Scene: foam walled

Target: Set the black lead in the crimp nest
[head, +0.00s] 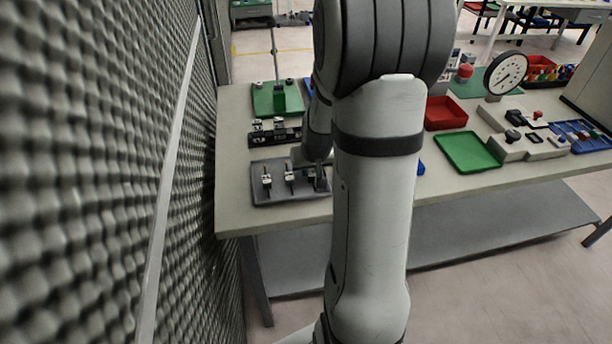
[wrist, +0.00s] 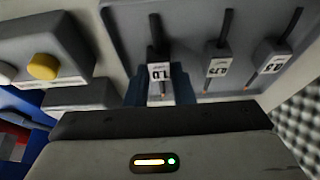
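Three dark leads with white number labels lie in a grey tray (head: 262,196). In the wrist view the tray (wrist: 125,30) holds the 1.0 lead (wrist: 159,58), the 0.75 lead (wrist: 217,58) and the 0.5 lead (wrist: 272,62). My gripper (wrist: 160,80) has its blue-grey fingers on either side of the 1.0 lead, close to its label. Whether they press on it I cannot tell. In the head view my gripper (head: 319,177) is at the tray's right end, partly hidden by my arm. I cannot tell which fixture is the crimp nest.
A black fixture (head: 275,137) and a green base with a post (head: 275,99) stand behind the tray. In the wrist view a grey box with a yellow button (wrist: 43,66) is at left. Red (head: 445,113) and green trays (head: 467,151) lie right. A foam wall (head: 90,170) borders the left.

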